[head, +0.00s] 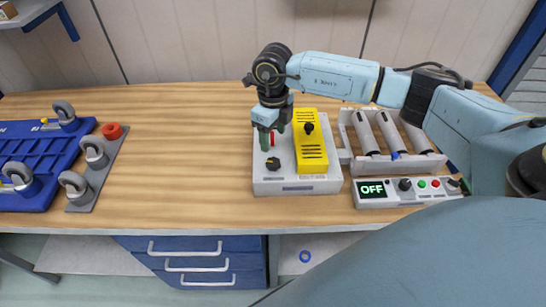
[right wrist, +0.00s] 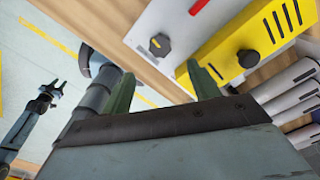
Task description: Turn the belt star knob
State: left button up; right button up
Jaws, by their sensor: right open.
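A white machine box (head: 270,187) stands on the bench with a yellow slotted cover (head: 312,155) on its right half. A black knob (head: 273,163) sits on the white part, and another black knob (head: 308,128) is on the yellow cover. I cannot tell which is the belt star knob. My right gripper (head: 272,140) is open and empty above the box's left half, behind the front knob. In the right wrist view both knobs lie beyond its open fingers (right wrist: 162,85). My left gripper seems to show small at the left of that view (right wrist: 50,90).
A roller rack (head: 395,165) and a control panel reading OFF (head: 415,192) stand to the right of the box. A grey plate with casters (head: 90,195) and a blue tote-like part (head: 40,150) are at the left. The wooden bench (head: 185,150) between is clear.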

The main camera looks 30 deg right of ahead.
aim_at(273, 162)
notch_tip(273, 162, down, 10)
jog(key=shift+p, duration=0.45)
jog(key=shift+c, duration=0.2)
jog(key=c, duration=0.9)
